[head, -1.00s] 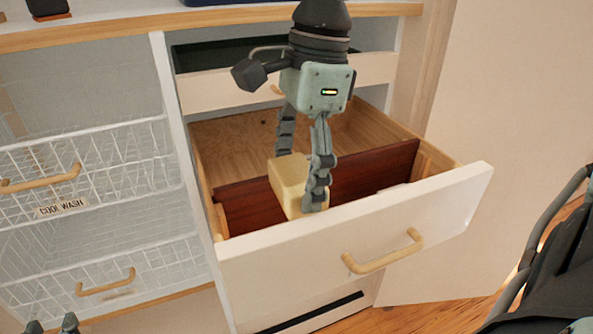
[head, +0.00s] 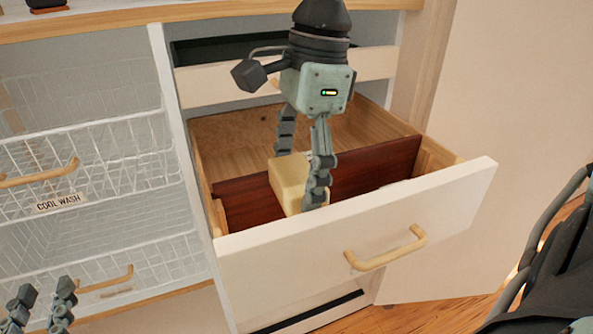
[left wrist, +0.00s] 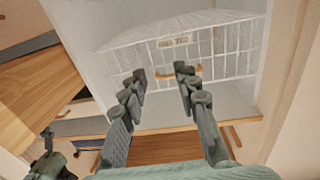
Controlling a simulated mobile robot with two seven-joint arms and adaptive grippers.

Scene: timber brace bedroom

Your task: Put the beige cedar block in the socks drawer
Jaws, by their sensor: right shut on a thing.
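The beige cedar block (head: 287,183) is between the fingers of my right gripper (head: 302,190), which is shut on it. The block is inside or just above the open wooden drawer (head: 358,226), in front of a dark red-brown divider (head: 367,172). I cannot tell whether it touches the drawer floor, since the drawer front hides its lower part. No socks label shows on this drawer. My left gripper (head: 40,304) is at the lower left of the head view; in the left wrist view (left wrist: 160,88) its fingers are apart with nothing between them.
Wire baskets (head: 85,165) with wooden handles stand left of the drawer, one labelled "COOL WASH". A shallower drawer (head: 240,85) is partly open above, close behind my right gripper. A pale panel (head: 510,90) is at the right.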

